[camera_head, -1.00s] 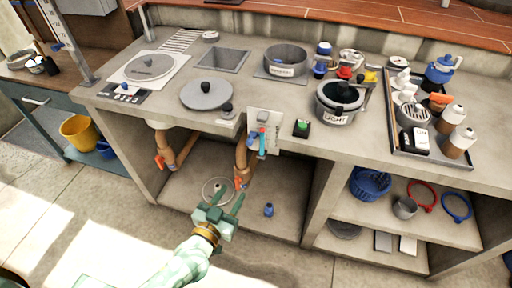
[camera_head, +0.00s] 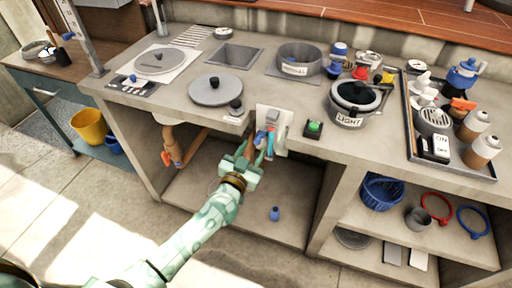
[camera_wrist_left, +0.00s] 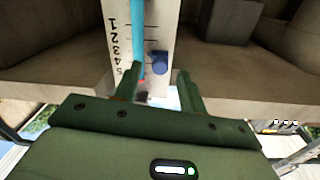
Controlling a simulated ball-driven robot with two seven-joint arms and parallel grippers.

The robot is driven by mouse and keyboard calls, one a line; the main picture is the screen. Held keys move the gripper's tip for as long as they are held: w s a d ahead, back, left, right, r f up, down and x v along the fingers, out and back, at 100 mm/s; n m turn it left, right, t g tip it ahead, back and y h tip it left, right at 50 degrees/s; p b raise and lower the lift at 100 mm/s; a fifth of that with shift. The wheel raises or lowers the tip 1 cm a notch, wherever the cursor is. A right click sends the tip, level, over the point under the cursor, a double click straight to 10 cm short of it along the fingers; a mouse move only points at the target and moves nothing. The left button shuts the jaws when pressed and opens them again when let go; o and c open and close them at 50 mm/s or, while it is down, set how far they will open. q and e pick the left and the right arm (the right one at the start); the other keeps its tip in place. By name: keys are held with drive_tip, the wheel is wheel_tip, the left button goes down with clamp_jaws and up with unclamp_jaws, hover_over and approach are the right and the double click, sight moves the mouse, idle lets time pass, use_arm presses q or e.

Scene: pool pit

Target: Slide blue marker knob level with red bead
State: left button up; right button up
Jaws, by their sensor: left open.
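A white scale plate (camera_head: 285,145) hangs on the counter's front edge, with a light blue tube (camera_head: 271,139) on it. In the left wrist view the plate (camera_wrist_left: 168,25) shows upside-down numbers, the tube (camera_wrist_left: 138,28) and the round blue marker knob (camera_wrist_left: 159,63) beside the tube. A small reddish patch (camera_wrist_left: 144,97) low by the tube may be the red bead; it is partly hidden. My left gripper (camera_wrist_left: 157,82) is open, its fingers on either side of the knob's line, apart from it. In the head view the left gripper (camera_head: 250,150) is just left of the plate. My right gripper is not in view.
A brown pipe with an orange handle (camera_head: 167,158) is below left. The shelf under the counter holds a small blue object (camera_head: 275,213).

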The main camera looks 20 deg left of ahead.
use_arm(q)
drive_tip(key=shift+w, duration=1.3)
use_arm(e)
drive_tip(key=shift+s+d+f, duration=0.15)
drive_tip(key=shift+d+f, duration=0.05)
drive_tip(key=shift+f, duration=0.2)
use_arm(q)
clamp_jaws()
wheel_tip(320, 180, up, 4)
drive_tip(key=p, duration=0.3)
drive_tip(key=shift+p, duration=0.4)
unclamp_jaws()
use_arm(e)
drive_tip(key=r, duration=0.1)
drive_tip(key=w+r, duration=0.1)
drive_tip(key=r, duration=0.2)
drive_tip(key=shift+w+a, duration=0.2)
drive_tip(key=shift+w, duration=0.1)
